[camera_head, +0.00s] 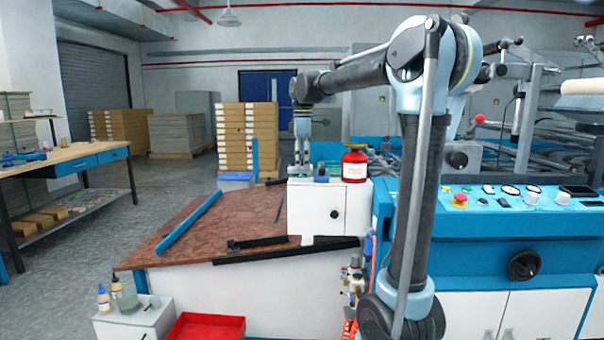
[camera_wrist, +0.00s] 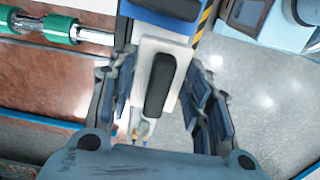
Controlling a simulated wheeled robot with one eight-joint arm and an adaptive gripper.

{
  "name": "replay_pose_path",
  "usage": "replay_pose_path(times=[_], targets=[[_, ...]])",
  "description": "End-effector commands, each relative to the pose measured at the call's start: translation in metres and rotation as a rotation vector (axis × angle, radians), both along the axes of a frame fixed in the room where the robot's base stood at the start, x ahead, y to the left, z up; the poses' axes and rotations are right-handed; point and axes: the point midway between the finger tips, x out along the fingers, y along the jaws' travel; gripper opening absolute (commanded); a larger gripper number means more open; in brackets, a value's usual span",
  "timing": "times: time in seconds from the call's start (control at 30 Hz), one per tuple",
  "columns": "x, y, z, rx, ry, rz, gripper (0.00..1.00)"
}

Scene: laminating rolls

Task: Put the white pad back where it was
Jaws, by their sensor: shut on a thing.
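My gripper (camera_wrist: 158,100) points down in the wrist view, with one finger on each side of a white piece, which I take to be the white pad (camera_wrist: 147,70). The piece carries a dark rounded oblong on its face, and the fingers are closed on it. A blue part lies at its top end. In the head view my gripper (camera_head: 301,165) is far off, above the back edge of the white cabinet (camera_head: 310,208). The pad cannot be made out there, and whether it touches anything beneath is unclear.
A red canister (camera_head: 354,167) and a small blue item (camera_head: 321,173) stand on the cabinet close to my gripper. A green-ended roller (camera_wrist: 60,30) lies at the wrist view's upper left. The brown tabletop (camera_head: 235,215) has a blue bar (camera_head: 190,222) and open room.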

Motion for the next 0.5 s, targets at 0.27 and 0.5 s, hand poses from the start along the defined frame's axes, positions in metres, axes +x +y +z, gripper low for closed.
replay_pose_path(times=[0.27,0.5], targets=[[0.0,0.0,-0.033,0.0,0.0,-0.001,0.26],[0.0,0.0,-0.033,0.0,0.0,-0.001,0.57]])
